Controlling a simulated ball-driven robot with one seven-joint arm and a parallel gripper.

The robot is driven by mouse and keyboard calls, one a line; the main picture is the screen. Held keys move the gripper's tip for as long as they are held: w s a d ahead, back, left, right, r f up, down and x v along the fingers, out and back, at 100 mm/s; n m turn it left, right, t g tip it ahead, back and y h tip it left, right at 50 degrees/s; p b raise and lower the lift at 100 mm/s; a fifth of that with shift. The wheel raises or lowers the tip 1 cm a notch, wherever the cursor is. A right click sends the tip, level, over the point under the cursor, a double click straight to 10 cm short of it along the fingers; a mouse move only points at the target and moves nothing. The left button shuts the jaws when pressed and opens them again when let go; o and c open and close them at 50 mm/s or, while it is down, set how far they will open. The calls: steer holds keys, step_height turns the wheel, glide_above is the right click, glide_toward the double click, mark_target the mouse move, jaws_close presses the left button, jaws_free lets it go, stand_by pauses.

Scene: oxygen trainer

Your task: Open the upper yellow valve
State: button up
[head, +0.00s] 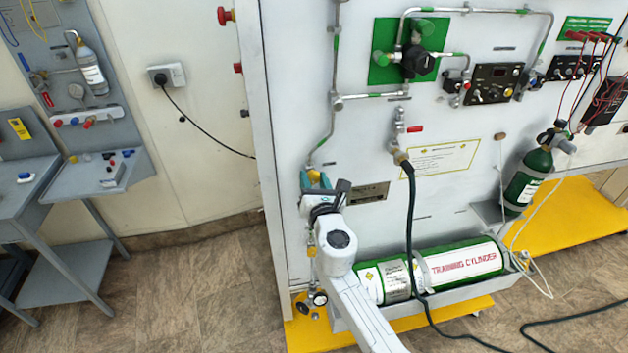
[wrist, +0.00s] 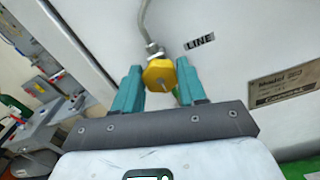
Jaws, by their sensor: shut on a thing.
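The upper yellow valve (wrist: 159,75) is a yellow knob at the lower end of a thin metal pipe. In the wrist view it sits between the two teal fingers of my gripper (wrist: 158,88), near their tips. My gripper is shut on it. In the head view the yellow valve (head: 314,175) shows only in part at the panel's left side, with my gripper (head: 315,182) around it and my arm hiding what lies just below.
A green and white training cylinder (head: 465,264) lies in a tray at the panel's foot. A dark hose (head: 410,220) hangs to the right of my arm. A label reading LINE (wrist: 199,41) is right of the valve. Grey benches (head: 90,185) stand at the left, with open floor between.

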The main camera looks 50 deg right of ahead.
steer(key=shift+f, duration=0.2)
steer(key=o, duration=1.1)
steer(key=shift+r, duration=0.15)
steer(key=shift+c, duration=0.2)
steer(key=v, duration=1)
steer(key=shift+s+a+b, duration=0.3)
steer(key=shift+a, duration=0.05)
